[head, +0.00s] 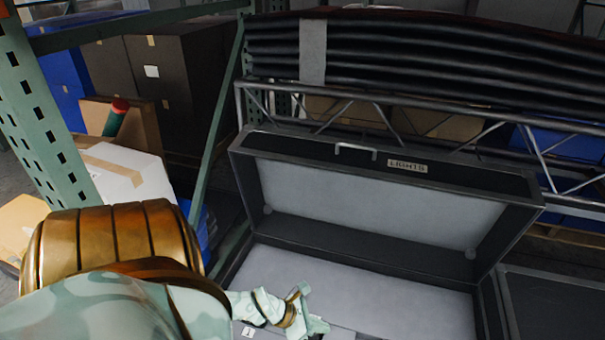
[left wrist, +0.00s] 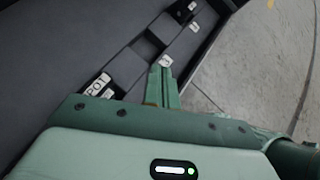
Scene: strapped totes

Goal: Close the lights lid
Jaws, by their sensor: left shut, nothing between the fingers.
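The lights lid (head: 360,195) belongs to a dark grey case and stands raised, with its pale lining facing me. It carries a metal handle (head: 355,149) and a label reading LIGHTS (head: 407,166) along its top edge. The open case (head: 350,282) below shows a pale interior. My left gripper (head: 312,322) is low over the near part of the case, apart from the lid. In the left wrist view its fingers (left wrist: 163,84) are together and empty, above dark compartments with small white labels. The right gripper is not in view.
A second dark case (head: 555,300) stands at right. Behind the lid are a metal truss (head: 400,105) and a stack of black rolls (head: 430,60). A green rack post (head: 40,120) and cartons (head: 120,170) stand at left. The left wrist view shows bare floor (left wrist: 260,60).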

